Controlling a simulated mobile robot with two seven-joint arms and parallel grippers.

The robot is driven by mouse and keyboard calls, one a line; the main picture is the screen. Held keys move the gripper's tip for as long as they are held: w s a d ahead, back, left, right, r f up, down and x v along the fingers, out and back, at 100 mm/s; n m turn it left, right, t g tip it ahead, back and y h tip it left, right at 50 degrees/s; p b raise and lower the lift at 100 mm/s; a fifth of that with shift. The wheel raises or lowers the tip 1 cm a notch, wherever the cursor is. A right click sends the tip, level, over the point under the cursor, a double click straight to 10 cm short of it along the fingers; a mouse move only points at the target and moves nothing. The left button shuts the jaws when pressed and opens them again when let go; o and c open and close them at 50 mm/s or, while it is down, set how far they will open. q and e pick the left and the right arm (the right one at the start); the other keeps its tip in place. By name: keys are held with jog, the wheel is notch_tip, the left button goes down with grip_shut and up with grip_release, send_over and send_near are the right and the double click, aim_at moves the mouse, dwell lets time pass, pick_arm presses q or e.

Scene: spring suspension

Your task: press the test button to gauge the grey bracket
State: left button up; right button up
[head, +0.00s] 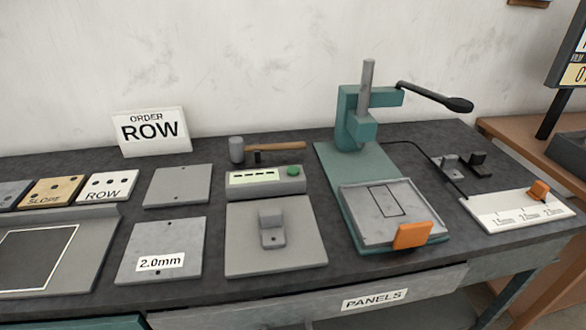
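In the head view, the grey bracket (271,228) sits on a flat grey plate (300,256) in front of the gauge box. The gauge box (238,191) has a pale lit display (253,176). The green test button (293,171) is on its top right. Nothing touches the button or the bracket. Neither of my grippers is in view.
A hammer (274,147) lies behind the gauge box. A teal press (357,132) with a long lever stands to the right. Grey panels (162,245) lie to the left, with an ORDER ROW sign (152,132) behind. A slider scale (515,211) is far right.

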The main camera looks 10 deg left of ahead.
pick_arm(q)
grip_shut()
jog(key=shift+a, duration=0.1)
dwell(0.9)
